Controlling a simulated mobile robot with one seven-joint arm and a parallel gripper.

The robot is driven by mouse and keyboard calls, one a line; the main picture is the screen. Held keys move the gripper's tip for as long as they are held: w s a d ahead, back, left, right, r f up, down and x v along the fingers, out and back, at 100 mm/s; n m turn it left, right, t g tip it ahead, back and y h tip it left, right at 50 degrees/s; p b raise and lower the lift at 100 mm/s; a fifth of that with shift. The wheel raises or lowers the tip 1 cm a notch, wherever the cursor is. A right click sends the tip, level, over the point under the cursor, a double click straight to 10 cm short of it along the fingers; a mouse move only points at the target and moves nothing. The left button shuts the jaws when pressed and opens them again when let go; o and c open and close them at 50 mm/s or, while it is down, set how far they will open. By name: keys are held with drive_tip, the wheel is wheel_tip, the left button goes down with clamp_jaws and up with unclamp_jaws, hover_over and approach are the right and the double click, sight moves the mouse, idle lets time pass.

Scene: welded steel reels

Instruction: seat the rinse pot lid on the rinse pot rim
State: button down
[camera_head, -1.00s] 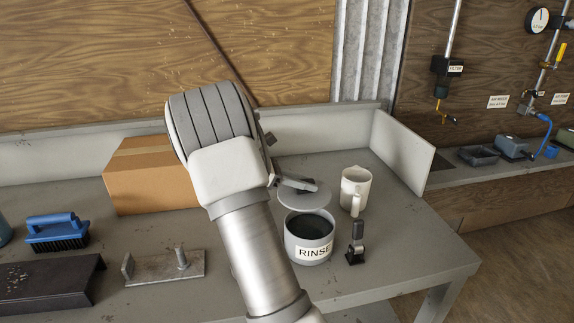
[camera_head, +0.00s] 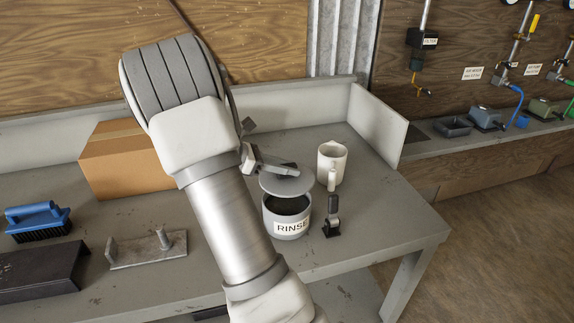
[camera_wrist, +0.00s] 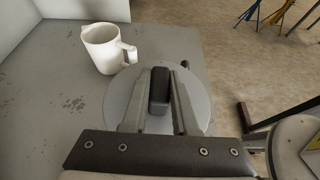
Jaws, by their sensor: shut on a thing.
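The rinse pot (camera_head: 287,219) is a grey open pot with a RINSE label, standing on the bench right of my arm. Its dark inside shows at the front of its mouth. The rinse pot lid (camera_head: 288,184) is a flat grey disc above the back of the pot, and I cannot tell whether it touches the rim. My gripper (camera_head: 280,167) is shut on the lid's dark knob. The wrist view shows the lid (camera_wrist: 117,98) with its black knob (camera_wrist: 159,88) between the two fingers (camera_wrist: 161,104); the pot there is hidden under the lid.
A white jug (camera_head: 332,160) stands close behind and right of the lid. A dark toggle clamp (camera_head: 332,218) stands right of the pot. A cardboard box (camera_head: 118,163), blue brush (camera_head: 38,222) and metal bracket (camera_head: 146,248) lie left. The bench's front right is clear.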

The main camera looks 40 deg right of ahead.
sight(277, 177)
drive_tip(key=shift+f+b, duration=0.8)
drive_tip(key=shift+f, duration=1.15)
drive_tip(key=shift+p, duration=0.55)
idle(0.7)
drive_tip(key=shift+f+b, duration=0.6)
drive_tip(key=shift+f, duration=0.5)
idle(1.0)
drive_tip(key=shift+f+p, duration=0.35)
drive_tip(key=shift+f, duration=0.15)
idle(1.9)
drive_tip(key=c, duration=0.6)
unclamp_jaws()
